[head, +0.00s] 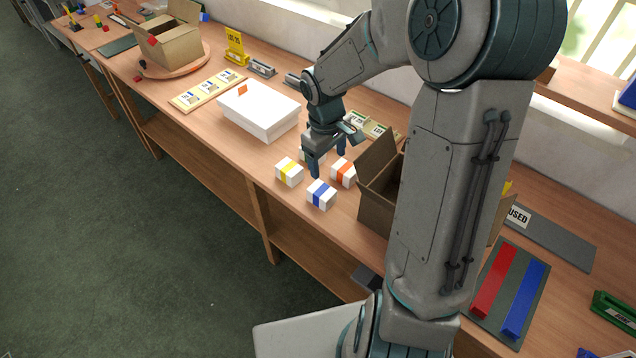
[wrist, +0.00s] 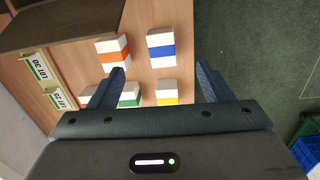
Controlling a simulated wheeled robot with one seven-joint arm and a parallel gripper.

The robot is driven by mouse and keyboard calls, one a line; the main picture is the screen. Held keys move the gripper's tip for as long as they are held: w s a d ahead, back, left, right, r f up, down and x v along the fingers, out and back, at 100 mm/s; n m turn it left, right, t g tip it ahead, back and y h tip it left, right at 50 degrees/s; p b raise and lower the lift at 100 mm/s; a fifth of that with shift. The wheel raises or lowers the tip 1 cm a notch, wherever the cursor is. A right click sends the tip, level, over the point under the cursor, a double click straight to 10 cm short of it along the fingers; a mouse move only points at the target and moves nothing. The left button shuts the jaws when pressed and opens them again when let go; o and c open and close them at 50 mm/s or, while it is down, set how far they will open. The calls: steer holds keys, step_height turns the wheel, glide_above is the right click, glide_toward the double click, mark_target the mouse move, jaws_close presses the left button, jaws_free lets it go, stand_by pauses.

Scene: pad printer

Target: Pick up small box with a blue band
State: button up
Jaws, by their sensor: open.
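The small white box with a blue band (head: 321,194) sits on the wooden table near its front edge. In the wrist view the blue-banded box (wrist: 161,48) lies ahead of the fingers, toward the top of the picture. My gripper (head: 328,160) is open and empty above the group of small boxes. In the wrist view its two fingers (wrist: 158,80) are spread apart, with nothing held between them. The box is not touched by either finger, as far as the views show.
Boxes with an orange band (head: 343,172), a yellow band (head: 289,172) and a green band (wrist: 129,95) stand close by. An open cardboard box (head: 374,198) is just right of them. A white lidded box (head: 258,112) stands to the left. The table's front edge is near.

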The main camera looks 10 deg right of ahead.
mark_target(322, 190)
steer(key=shift+n+y, duration=0.4)
steer(key=f, duration=0.3)
steer(key=w+f, duration=0.1)
steer(key=f, duration=0.3)
steer(key=w+f, duration=0.1)
steer(key=f, duration=0.3)
steer(key=shift+a+f, duration=0.25)
steer(key=shift+w+a+f+p, duration=0.1)
steer(key=shift+w+f+p, duration=0.1)
steer(key=shift+f, duration=1.15)
steer(key=shift+w+f+p, duration=0.1)
steer(key=shift+f+p, duration=0.05)
steer(key=shift+f, duration=1.15)
steer(key=shift+c, duration=0.3)
steer(key=c, duration=1)
